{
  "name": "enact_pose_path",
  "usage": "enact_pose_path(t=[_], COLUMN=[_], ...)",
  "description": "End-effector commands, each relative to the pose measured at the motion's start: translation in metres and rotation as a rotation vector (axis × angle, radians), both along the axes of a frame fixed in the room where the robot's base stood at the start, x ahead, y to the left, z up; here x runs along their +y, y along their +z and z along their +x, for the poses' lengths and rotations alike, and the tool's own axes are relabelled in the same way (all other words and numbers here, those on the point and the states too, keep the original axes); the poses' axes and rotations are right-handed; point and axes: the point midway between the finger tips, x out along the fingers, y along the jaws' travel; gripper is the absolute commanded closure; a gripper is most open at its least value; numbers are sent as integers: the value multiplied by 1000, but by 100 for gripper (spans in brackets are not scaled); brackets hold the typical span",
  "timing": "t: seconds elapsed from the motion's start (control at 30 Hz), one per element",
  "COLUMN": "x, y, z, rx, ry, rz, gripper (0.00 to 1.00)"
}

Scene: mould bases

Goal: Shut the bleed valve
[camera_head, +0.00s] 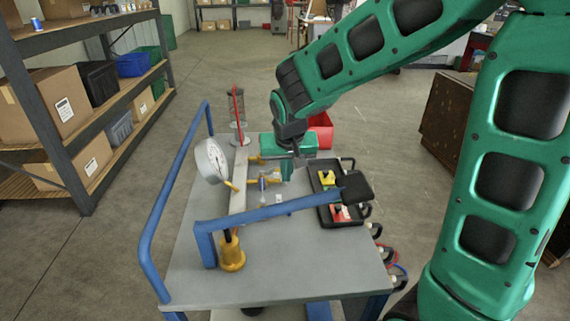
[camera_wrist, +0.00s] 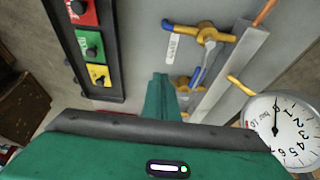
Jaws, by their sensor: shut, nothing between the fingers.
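A brass valve (camera_head: 262,182) with blue parts stands on the cart beside the grey upright bar, left of my gripper (camera_head: 287,174). In the wrist view, this brass valve (camera_wrist: 208,35) has a blue-ended branch, a slanting blue lever (camera_wrist: 201,62) and a white tag (camera_wrist: 173,48) too small to read. A second brass fitting (camera_wrist: 183,84) with blue on it lies closer to my fingers and is partly hidden. I cannot tell for sure which one is the bleed valve. My gripper (camera_wrist: 160,80) is shut and empty, fingertips pointing down beside the valves, seemingly apart from them.
A pressure gauge (camera_head: 212,160) stands left of the valves. A black tray (camera_head: 325,190) with coloured blocks lies on the right. A red rod (camera_head: 238,108) stands behind.

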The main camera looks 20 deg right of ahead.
Motion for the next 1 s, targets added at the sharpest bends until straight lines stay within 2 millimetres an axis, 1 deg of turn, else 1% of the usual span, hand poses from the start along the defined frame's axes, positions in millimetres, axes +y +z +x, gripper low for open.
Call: enact_pose_path(t=[0.03,0.13,0.2,0.3,0.43,0.57,1.0], x=[-1,-3,-7,-10,-12,-13,-10], y=[-11,-26,-22,-22,-22,-22,-21], z=[3,9,23,34,43,47,48], rx=[5,4,-1,0,0,0,0], ry=[-1,-2,-3,-2,-1,0,13], rz=[0,0,0,0,0,0,0], gripper=[100,100,100,100,100,100,100])
